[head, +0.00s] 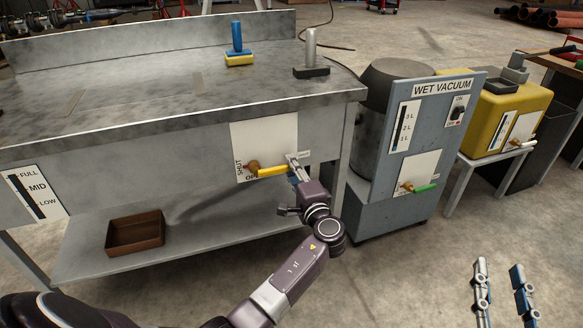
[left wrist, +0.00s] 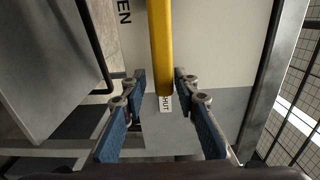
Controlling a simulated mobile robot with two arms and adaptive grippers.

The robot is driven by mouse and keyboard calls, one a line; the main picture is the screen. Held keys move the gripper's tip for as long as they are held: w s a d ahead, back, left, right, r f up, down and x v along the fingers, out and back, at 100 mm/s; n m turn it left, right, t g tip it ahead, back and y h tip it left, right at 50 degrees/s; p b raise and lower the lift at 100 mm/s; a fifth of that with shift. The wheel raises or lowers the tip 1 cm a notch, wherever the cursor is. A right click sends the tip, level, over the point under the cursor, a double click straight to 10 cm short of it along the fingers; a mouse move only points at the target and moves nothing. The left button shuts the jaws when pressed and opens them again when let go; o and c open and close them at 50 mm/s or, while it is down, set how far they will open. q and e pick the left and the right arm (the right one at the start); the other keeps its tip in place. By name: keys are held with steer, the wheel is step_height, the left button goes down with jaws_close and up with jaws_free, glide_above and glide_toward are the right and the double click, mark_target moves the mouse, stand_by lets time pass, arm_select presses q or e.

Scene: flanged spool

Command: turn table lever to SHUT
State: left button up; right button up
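The table lever (head: 272,171) is a yellow handle on a brass pivot, on a white plate (head: 265,137) on the table's front. It points right from the pivot in the head view. A SHUT label shows left of the pivot; a label right of the lever is too small to read. My right gripper (head: 499,267) is open and empty over the floor.
The metal table (head: 180,105) carries a blue-and-yellow handled block (head: 238,55) and a grey-handled one (head: 311,60). A brown tray (head: 135,232) sits on its lower shelf. A wet vacuum (head: 433,125) with a green lever (head: 425,188) stands to the right. The front floor is clear.

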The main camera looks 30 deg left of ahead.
arm_select(q)
steer(key=shift+o, duration=0.2)
steer(key=shift+d+r, duration=0.1)
steer(key=v, duration=1.1)
steer(key=shift+s+d, duration=0.25)
steer(key=shift+s, duration=0.1)
